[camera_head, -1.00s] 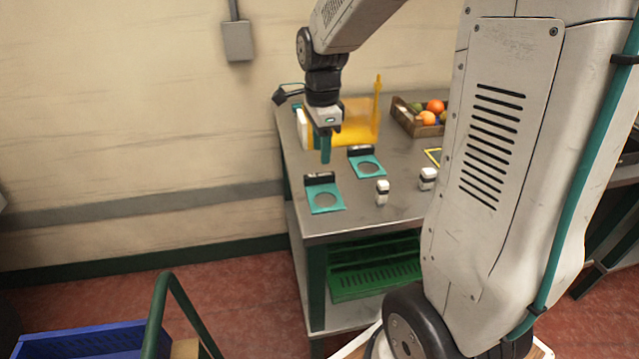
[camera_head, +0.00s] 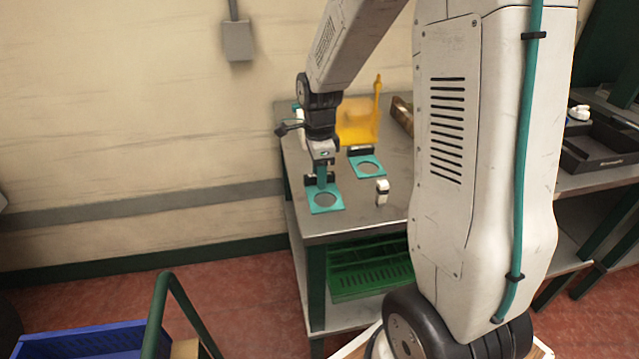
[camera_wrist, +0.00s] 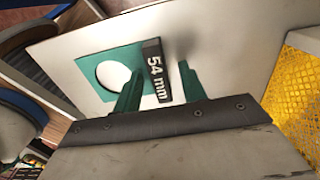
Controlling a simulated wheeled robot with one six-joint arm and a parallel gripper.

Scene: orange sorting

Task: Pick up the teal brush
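No object is clearly recognisable as a teal brush. A small teal and white thing (camera_head: 298,113) shows partly behind my arm at the table's back left in the head view; it may be the brush, but I cannot tell. My gripper (camera_head: 321,181) points down at the black block of the near teal ring plate (camera_head: 326,208). Nothing is visibly held.
A second teal ring plate (camera_head: 372,167) lies behind to the right. A small white and black piece (camera_head: 382,192) stands near the table's front. A yellow dustpan-like thing (camera_head: 357,122) stands at the back. A wooden crate (camera_head: 402,115) is mostly hidden by my arm.

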